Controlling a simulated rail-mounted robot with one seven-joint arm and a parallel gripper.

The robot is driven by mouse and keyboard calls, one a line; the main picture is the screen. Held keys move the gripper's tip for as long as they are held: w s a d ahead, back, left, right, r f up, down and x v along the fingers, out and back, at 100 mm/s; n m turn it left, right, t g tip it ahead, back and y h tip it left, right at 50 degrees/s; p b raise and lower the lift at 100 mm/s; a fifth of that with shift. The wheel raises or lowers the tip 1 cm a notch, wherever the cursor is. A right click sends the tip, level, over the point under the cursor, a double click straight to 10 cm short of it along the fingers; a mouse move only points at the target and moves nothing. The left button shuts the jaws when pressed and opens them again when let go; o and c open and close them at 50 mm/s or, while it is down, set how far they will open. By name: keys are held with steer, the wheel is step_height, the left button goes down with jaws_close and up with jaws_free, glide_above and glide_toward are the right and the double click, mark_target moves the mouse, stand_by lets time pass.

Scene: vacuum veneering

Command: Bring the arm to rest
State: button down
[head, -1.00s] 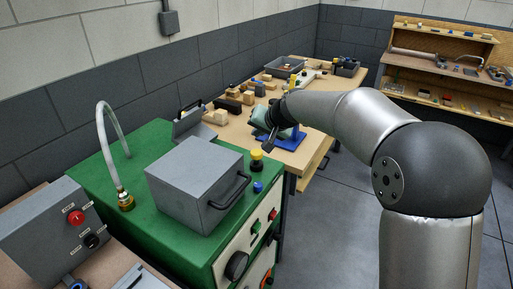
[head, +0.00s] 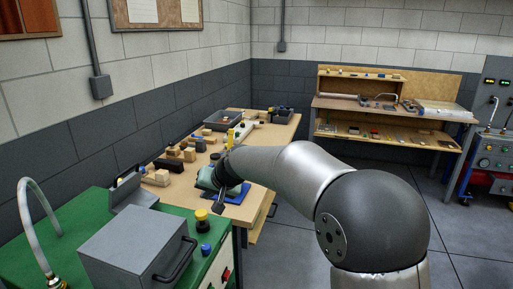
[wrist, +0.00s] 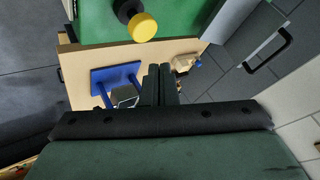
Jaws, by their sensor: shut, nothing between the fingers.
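My gripper (head: 218,207) hangs at the end of my outstretched arm, over the near end of the wooden bench (head: 185,188) in the head view. Its dark fingers (wrist: 158,70) are together with nothing between them in the wrist view. A blue stand (head: 238,194) is just beyond and partly behind the gripper in the head view. The wrist view shows the blue stand (wrist: 118,75) to the left of the fingers, with a small grey block in front of it. I cannot tell the exact gap between the fingers and the bench.
The green cabinet (head: 50,245) carries a grey box (head: 135,250) with a black handle and a yellow-topped knob (head: 201,214) near the gripper. Open floor (head: 300,240) lies right of the bench.

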steer(key=s+d+f+g+h, duration=0.2)
steer(key=s+d+f+h, duration=0.1)
steer(key=s+d, duration=1.4)
steer(key=s+d+f+m+g+h, duration=0.1)
steer(key=s+d+f, duration=0.5)
steer(key=s+d, duration=1.1)
steer(key=g+h, duration=0.1)
steer(key=h, duration=0.1)
steer(key=shift+s+m+g+h, duration=0.15)
steer(key=shift+m+g+h, duration=0.15)
steer(key=shift+g+h, duration=0.1)
